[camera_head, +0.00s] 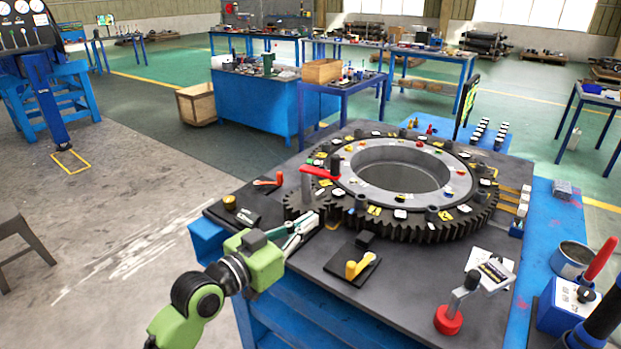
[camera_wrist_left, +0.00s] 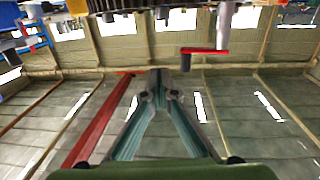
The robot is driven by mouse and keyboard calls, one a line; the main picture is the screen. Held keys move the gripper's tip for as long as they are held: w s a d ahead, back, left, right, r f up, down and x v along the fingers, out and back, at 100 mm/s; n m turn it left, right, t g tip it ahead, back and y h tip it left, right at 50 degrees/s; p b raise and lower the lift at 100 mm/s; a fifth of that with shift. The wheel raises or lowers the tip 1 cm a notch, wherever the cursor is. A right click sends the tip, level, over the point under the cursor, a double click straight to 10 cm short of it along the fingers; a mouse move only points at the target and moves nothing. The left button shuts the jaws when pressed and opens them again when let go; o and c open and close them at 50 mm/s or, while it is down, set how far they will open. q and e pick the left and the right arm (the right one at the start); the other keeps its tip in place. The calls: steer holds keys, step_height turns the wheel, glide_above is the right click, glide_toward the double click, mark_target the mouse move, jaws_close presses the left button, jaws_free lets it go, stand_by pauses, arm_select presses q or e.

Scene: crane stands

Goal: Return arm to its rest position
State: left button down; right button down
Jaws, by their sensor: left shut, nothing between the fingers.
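My left arm, green and black, comes in from the bottom left in the head view. Its gripper (camera_head: 306,226) is at the front left edge of the grey bench top, beside the large toothed ring, and looks empty. In the left wrist view the two fingers (camera_wrist_left: 160,80) meet at their tips with nothing between them. A red-handled crank (camera_head: 320,173) stands on the small gear just behind the gripper; its red handle (camera_wrist_left: 205,51) also shows in the left wrist view. My right gripper is not in view.
The large gear ring (camera_head: 345,205) fills the middle of the bench. A yellow lever (camera_head: 358,267) and a red-based lever (camera_head: 450,318) stand in front of it. An orange-handled lever (camera_head: 268,182) is at the left. The floor left of the bench is open, with a dark stool (camera_head: 22,240) at the edge.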

arm_select(q)
steer(key=s+a+f+n+g+y, duration=0.1)
steer(key=s+a+f+g+y, duration=0.15)
steer(key=s+f, duration=0.5)
steer(key=s+a+f+n+g+y, duration=0.1)
steer(key=s+a+f+y, duration=0.3)
steer(key=f, duration=0.6)
steer(key=s+a+f+n+g+y, duration=0.15)
steer(key=s+a+f, duration=0.25)
steer(key=s, duration=0.4)
steer(key=s+a+f+n+g+y, duration=0.1)
steer(key=s+a+f+g+y, duration=0.2)
steer(key=s, duration=0.5)
steer(key=s+a+f+n+g, duration=0.2)
steer(key=s+a+f, duration=0.25)
steer(key=s, duration=0.25)
steer(key=s+f+g, duration=0.1)
steer(key=s+f, duration=0.2)
steer(key=f, duration=2.4)
steer(key=s+a+f+g, duration=0.1)
steer(key=s+a+f, duration=0.2)
steer(key=s+f, duration=1.1)
steer(key=shift+s+a+f+m+y, duration=0.2)
steer(key=shift+s+a+m+y, duration=0.15)
steer(key=shift+s, duration=0.85)
